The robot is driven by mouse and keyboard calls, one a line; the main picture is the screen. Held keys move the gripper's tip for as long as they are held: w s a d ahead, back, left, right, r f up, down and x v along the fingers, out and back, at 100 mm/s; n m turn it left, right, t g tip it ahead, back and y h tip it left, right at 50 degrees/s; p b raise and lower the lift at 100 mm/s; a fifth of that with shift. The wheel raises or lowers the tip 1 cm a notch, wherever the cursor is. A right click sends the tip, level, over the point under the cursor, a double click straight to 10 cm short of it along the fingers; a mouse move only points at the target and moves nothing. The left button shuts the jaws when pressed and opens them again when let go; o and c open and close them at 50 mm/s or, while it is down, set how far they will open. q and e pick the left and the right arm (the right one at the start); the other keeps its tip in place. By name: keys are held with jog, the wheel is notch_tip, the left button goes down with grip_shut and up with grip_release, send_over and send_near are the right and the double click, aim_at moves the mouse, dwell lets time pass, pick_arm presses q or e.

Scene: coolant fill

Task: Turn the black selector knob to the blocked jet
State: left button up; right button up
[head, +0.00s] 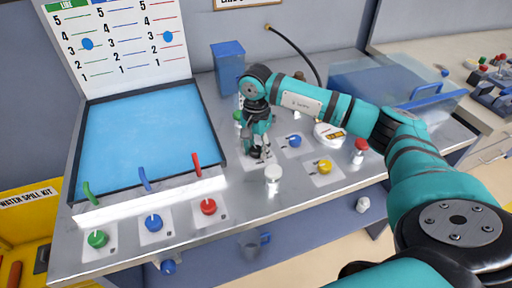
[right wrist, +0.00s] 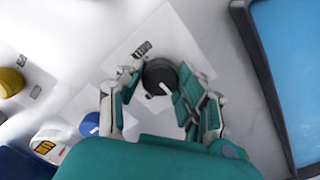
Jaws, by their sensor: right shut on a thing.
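The black selector knob (right wrist: 158,74) sits on a white plate (right wrist: 150,42) with a small dark label. A white mark shows on the knob. My right gripper (right wrist: 156,88) is over it with a finger on each side, shut on it. In the head view my right gripper (head: 259,152) reaches down and mostly hides the knob. Three jets stand along the front edge of the blue basin: green (head: 90,193), blue (head: 145,179) and red (head: 196,164). I cannot tell which is blocked. My left gripper is not in view.
Green (head: 97,239), blue (head: 153,223) and red (head: 208,206) knobs line the bench front. Blue (head: 294,140) and yellow (head: 324,167) knobs lie right of my gripper.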

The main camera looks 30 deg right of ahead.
jog(key=shift+c, duration=1.4)
